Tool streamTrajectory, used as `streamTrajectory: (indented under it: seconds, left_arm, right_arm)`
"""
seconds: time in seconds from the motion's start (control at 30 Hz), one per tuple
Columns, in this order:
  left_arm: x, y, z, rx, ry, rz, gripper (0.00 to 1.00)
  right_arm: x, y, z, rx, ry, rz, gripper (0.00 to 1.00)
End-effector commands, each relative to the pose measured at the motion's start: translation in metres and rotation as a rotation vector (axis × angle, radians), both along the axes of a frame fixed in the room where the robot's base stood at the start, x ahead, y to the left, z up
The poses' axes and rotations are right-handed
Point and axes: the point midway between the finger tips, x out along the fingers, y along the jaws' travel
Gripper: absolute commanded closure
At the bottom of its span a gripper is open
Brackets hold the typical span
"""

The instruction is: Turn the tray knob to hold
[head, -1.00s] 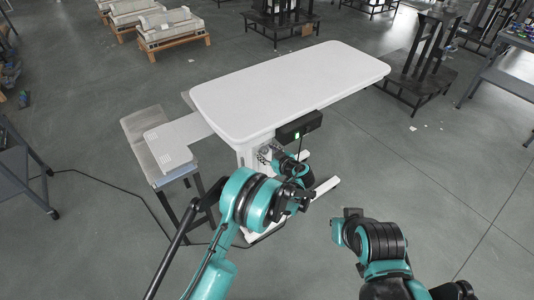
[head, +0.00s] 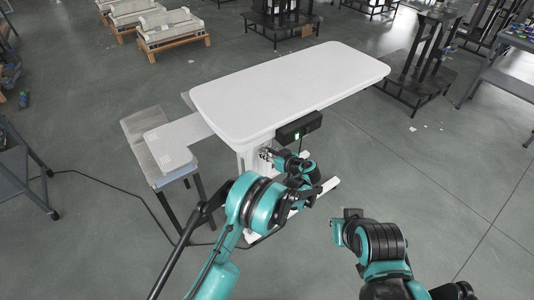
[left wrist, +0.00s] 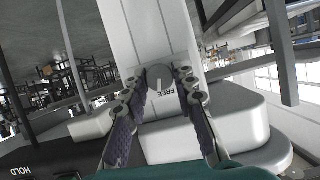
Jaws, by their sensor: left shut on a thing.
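The tray knob (left wrist: 160,76) is a small round grey disc on a white column in the left wrist view. A pale pointer mark shows on its face, and the word FREE is printed upside down just below it. My left gripper (left wrist: 162,78) has its two fingers on either side of the knob and is shut on it. In the head view the left gripper (head: 266,154) is at the upper column under the white table (head: 290,85); the knob cannot be made out there. The word HOLD (left wrist: 15,168) shows upside down at the lower left of the wrist view. Only my right arm's links show.
A black control box (head: 299,127) with a green light hangs under the table edge, close to my left wrist. A pale side tray (head: 176,138) juts out at the left over a grey stool-like stand (head: 142,122).

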Motion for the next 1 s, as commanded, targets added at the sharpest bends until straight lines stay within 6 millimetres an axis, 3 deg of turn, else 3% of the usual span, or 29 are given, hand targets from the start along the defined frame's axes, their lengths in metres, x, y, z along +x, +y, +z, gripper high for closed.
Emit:
streamTrajectory:
  seconds: [1.0]
  left_arm:
    - [0.0035, -0.0051, -0.0039, 0.749, 0.543, -0.002, 1.00]
  right_arm:
    - [0.0000, 0.0000, 0.0000, 0.000, 0.000, 0.000, 1.00]
